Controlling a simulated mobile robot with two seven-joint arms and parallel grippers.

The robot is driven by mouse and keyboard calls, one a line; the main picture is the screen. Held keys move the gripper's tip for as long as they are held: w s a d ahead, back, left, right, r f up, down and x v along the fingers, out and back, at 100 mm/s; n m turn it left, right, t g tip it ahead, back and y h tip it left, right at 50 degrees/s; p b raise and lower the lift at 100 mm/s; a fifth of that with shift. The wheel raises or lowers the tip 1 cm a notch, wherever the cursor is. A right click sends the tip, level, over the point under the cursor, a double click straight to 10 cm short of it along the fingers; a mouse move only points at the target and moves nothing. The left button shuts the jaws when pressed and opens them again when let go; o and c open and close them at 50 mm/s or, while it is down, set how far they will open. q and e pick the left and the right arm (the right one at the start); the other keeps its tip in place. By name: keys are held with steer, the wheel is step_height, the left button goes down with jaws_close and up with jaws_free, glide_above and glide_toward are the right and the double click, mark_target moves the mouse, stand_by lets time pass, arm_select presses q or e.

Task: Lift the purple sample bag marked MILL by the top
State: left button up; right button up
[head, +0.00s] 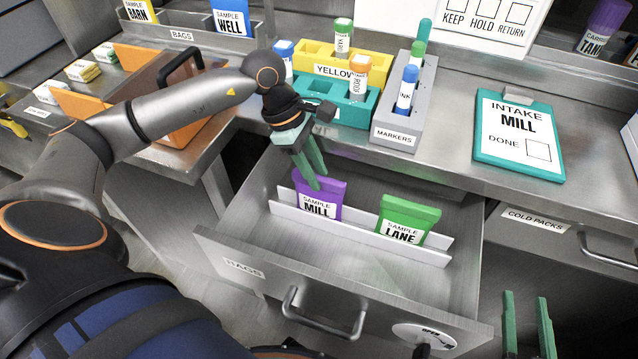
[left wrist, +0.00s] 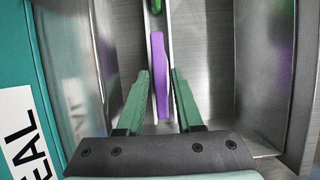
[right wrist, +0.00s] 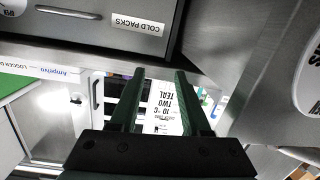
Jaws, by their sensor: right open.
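The purple sample bag marked MILL (head: 319,197) stands upright in a divider of the open drawer. My left gripper (head: 314,178) is above it and points down, with its fingertips near the bag's top edge. In the left wrist view the purple bag (left wrist: 160,80) shows edge-on between the two green fingers, which are apart with gaps on both sides. My right gripper (head: 528,299) is open and empty, low at the right in front of the counter. It also shows in the right wrist view (right wrist: 158,75).
A green bag marked LANE (head: 408,218) stands right of the purple one in the same drawer (head: 370,290). On the counter above are a teal rack (head: 355,112), a grey markers rack (head: 400,137) and a clipboard marked MILL (head: 518,165). A cold packs drawer (head: 560,232) is shut.

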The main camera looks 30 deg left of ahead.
arm_select(q)
steer(key=shift+f, duration=0.15)
steer(key=shift+f+b, duration=0.25)
steer(key=shift+b, duration=0.05)
stand_by(0.5)
steer(key=shift+c, duration=0.3)
jaws_close()
stand_by(1.1)
